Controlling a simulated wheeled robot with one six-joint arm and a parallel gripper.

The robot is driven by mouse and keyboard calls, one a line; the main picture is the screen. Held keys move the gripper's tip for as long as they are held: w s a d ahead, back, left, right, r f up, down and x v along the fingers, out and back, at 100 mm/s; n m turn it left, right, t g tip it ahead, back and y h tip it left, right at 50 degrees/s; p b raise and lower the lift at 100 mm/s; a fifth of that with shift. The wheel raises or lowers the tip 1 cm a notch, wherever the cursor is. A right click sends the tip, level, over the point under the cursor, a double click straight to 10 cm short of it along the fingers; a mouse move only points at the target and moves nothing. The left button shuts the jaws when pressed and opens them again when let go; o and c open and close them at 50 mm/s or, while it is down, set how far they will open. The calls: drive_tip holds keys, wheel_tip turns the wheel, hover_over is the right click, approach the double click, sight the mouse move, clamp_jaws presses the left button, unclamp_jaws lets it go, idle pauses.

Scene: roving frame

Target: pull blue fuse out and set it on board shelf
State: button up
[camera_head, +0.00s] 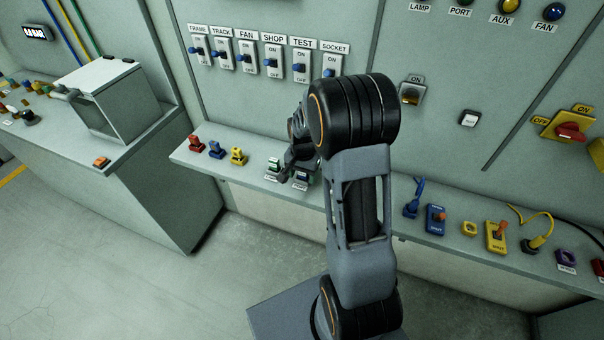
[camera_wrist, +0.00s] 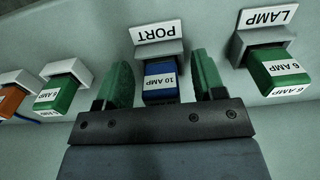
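The blue fuse (camera_wrist: 160,81), marked 10 AMP, sits in a grey holder (camera_wrist: 159,50) labelled PORT in the wrist view. My gripper (camera_wrist: 162,66) is open, with one green-padded finger on each side of the fuse. A gap shows between each finger and the fuse. In the head view the blue fuse (camera_head: 302,176) shows small at the shelf, partly hidden by my gripper (camera_head: 294,168). The board shelf (camera_head: 322,198) is the long pale ledge below the switch panel.
A green fuse (camera_wrist: 280,70) sits in the LAMP holder, and another green fuse (camera_wrist: 57,96) is on the other side. Red (camera_head: 196,143), blue (camera_head: 216,150) and yellow (camera_head: 238,156) pieces stand on the shelf's left part. Several connectors crowd its right part.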

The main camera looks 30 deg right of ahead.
drive_tip(key=c, duration=0.6)
drive_tip(key=o, duration=0.7)
drive_tip(key=shift+c, duration=0.2)
wheel_tip(320, 180, up, 14)
drive_tip(key=shift+b, duration=0.3)
